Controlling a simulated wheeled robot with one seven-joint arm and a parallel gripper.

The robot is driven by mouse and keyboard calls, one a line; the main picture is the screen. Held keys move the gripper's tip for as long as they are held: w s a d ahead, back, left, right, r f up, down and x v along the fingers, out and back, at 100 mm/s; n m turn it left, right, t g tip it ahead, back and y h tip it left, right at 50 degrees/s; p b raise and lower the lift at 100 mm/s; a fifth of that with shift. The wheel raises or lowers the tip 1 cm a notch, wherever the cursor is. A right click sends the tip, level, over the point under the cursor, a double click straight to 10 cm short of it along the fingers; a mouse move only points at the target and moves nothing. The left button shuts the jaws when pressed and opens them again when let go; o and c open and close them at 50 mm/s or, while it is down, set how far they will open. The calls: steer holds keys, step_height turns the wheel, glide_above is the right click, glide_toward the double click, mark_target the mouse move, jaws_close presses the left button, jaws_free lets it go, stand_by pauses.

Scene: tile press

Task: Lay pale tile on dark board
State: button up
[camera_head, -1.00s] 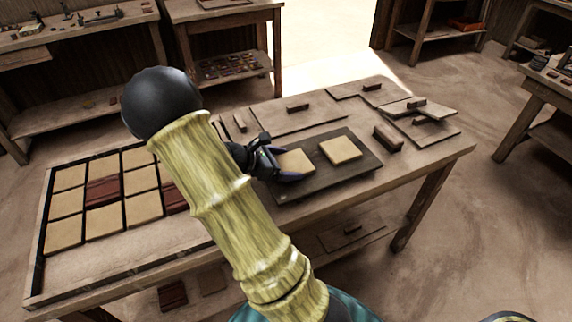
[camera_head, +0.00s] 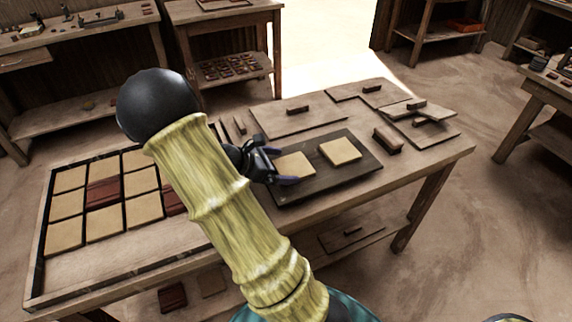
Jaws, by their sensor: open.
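The dark board (camera_head: 322,183) lies on the middle of the workbench. Two pale tiles lie flat on it: a right pale tile (camera_head: 340,151) and a left pale tile (camera_head: 295,165). My gripper (camera_head: 280,166) is open at the left edge of the left pale tile, its fingers low over the board. I cannot tell whether a finger touches the tile. A framed tray (camera_head: 41,232) at the left of the bench holds several pale tiles and dark red tiles (camera_head: 104,192). My arm hides part of the tray's right side.
A brown block (camera_head: 388,139) stands just right of the board. Flat wooden boards with handles (camera_head: 298,118) lie along the bench's back and right. Bare bench top (camera_head: 420,158) shows at the right front. Other benches stand behind.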

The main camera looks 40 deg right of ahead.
steer(key=p+v, duration=0.1)
steer(key=v, duration=0.9)
steer(key=shift+a, duration=0.1)
steer(key=s+a+f+m+y, duration=0.1)
steer(key=s+m+y, duration=0.1)
steer(key=s+a+f+m+y, duration=0.1)
steer(key=s+a+m+y, duration=0.1)
steer(key=s+a+f+m+y, duration=0.1)
steer(key=s+a+m+y, duration=0.1)
steer(key=shift+s+a+t+y, duration=0.25)
steer(key=shift+s+t+y, duration=0.05)
steer(key=shift+s+t, duration=0.1)
steer(key=a+m+y, duration=0.1)
steer(key=s+a+m+t+y, duration=0.1)
steer(key=a, duration=0.1)
steer(key=s+a+m+y, duration=0.1)
steer(key=m, duration=0.1)
steer(key=shift+s+a+r+t, duration=0.15)
steer(key=shift+s+a+t, duration=0.1)
steer(key=shift+t, duration=0.15)
steer(key=a+m+t, duration=0.1)
steer(key=s+a+r+m+t+y, duration=0.1)
steer(key=m, duration=0.1)
steer(key=a+m+y, duration=0.1)
steer(key=m, duration=0.1)
steer(key=shift+s+a+r+t, duration=0.3)
steer(key=shift+s+r+t, duration=0.05)
steer(key=shift+r+t, duration=0.05)
